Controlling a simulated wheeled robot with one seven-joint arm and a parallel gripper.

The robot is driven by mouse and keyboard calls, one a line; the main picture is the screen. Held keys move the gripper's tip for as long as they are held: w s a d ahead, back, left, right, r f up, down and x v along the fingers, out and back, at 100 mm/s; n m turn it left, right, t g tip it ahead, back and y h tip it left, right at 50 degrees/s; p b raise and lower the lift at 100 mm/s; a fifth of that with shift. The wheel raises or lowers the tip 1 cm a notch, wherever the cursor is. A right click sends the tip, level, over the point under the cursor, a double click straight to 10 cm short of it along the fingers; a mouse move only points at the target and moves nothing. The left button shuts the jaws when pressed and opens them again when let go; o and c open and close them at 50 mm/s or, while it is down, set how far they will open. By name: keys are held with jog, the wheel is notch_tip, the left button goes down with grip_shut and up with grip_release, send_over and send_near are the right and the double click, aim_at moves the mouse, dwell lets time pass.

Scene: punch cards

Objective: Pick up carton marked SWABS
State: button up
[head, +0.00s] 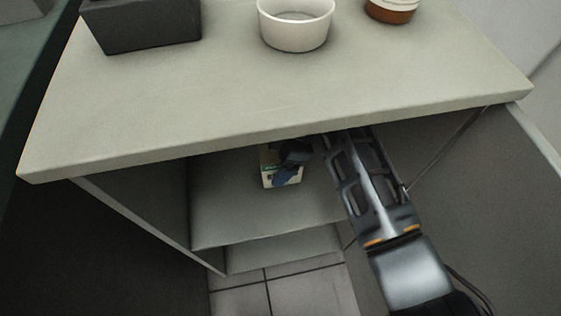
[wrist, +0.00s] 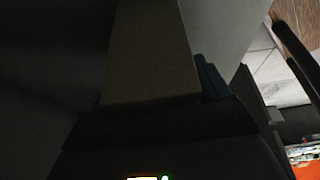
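A small cream carton (head: 268,178) with a bit of coloured print stands on the upper shelf inside the cabinet, under the countertop. No SWABS lettering can be read on it. The end of my gripper (head: 290,160) reaches in from the right and covers part of its front and top. In the wrist view a plain tan face (wrist: 150,60), likely the carton's, fills the upper middle. A dark blue piece shows against its right edge, likely a fingertip. The fingers are too dark and hidden to show whether they grip the carton.
The cabinet's countertop (head: 250,110) overhangs the shelf (head: 225,215) closely above my arm. A dark bin (head: 150,30), a white bowl (head: 295,30) and a brown-and-white jar (head: 391,10) stand on top. An open door panel (head: 500,200) is on the right. The shelf left of the carton is clear.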

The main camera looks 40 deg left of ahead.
jog(key=c, duration=0.9)
